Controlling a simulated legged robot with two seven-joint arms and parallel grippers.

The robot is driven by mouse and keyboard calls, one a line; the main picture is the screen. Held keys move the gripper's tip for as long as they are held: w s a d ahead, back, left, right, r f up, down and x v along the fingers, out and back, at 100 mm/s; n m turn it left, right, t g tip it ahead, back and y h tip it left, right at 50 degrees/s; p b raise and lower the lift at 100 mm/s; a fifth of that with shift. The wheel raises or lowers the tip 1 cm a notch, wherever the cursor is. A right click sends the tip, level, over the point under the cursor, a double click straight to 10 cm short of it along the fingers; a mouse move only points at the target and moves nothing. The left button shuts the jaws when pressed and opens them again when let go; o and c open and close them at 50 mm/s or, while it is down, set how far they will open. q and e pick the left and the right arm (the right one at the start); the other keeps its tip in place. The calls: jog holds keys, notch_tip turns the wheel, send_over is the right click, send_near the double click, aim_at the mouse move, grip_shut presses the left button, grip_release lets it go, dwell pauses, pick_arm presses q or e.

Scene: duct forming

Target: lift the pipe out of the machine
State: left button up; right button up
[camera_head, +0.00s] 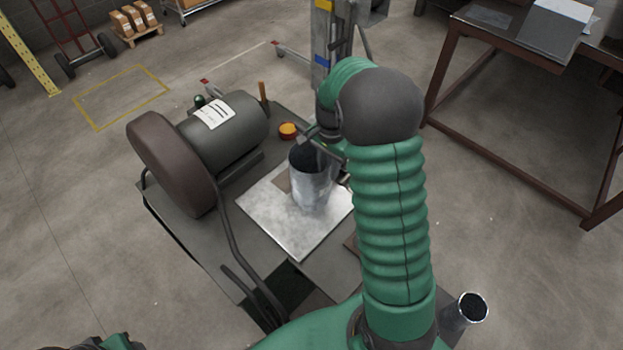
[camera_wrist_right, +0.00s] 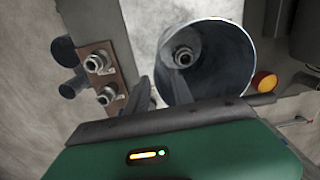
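The pipe (camera_head: 312,190) is a shiny grey metal cylinder standing upright on the machine's pale metal plate (camera_head: 300,240). Its round open top faces up, and in the right wrist view I look down into the pipe (camera_wrist_right: 232,60), where a round metal fitting shows inside. My right gripper (camera_head: 322,143) is at the pipe's rim. In the right wrist view its two dark fingers (camera_wrist_right: 153,88) are apart, one outside the wall and one at the opening; contact is not clear. Only a bit of my left arm shows at the lower left; its gripper is out of view.
The machine's dark motor (camera_head: 225,135) and brown round cover (camera_head: 170,160) stand left of the pipe. An orange button (camera_head: 288,130) sits behind it. Another metal tube (camera_head: 465,310) stands at the lower right. A brown-framed table (camera_head: 450,75) is at the right.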

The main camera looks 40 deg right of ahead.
aim_at(327, 178)
notch_tip(327, 178, down, 3)
jog(key=shift+a+f, duration=0.1)
jog(key=shift+a, duration=0.15)
grip_shut()
dwell(1.3)
